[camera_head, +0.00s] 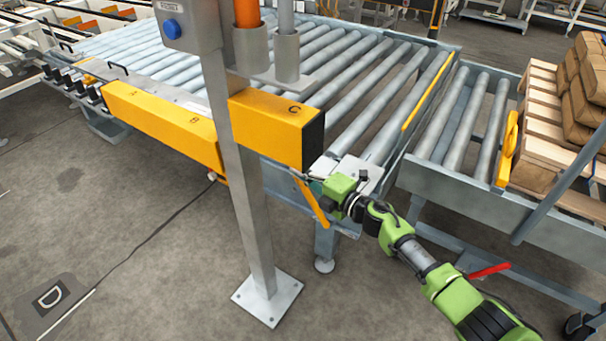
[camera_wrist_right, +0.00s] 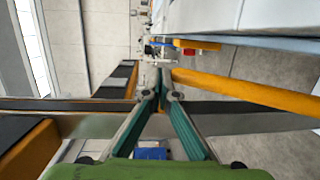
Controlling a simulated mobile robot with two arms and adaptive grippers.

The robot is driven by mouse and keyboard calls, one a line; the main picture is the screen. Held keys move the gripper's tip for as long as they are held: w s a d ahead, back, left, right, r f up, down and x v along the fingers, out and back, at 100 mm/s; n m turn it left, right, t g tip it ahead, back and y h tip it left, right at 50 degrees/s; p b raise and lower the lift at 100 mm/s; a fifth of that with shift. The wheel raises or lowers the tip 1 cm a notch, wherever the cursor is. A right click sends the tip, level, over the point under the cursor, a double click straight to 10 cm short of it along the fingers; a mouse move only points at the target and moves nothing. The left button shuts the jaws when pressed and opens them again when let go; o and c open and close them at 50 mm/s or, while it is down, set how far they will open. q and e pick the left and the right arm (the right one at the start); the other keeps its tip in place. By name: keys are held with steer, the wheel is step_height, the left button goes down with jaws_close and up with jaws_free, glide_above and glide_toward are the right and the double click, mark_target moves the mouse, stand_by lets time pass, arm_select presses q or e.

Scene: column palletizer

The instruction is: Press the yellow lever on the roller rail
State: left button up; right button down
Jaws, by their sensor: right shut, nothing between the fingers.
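The yellow lever (camera_head: 312,202) slants down below the front edge of the roller rail (camera_head: 330,88), near the end of the yellow box marked C. My right gripper (camera_head: 308,177) is beside the lever's upper part, its fingers pointing left. In the right wrist view my right gripper (camera_wrist_right: 160,82) is shut with nothing between its teal fingers. A long yellow bar (camera_wrist_right: 250,92), which looks like the lever, runs to the right of the fingertips there. I cannot tell whether the fingers touch it. My left gripper is not in view.
A grey post (camera_head: 240,170) with a blue button (camera_head: 171,28) stands in front of the rail. A red lever (camera_head: 490,270) is below.

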stand_by(0.4)
steer(key=shift+s+d, duration=0.3)
steer(key=shift+d, duration=0.05)
steer(key=v, duration=1.1)
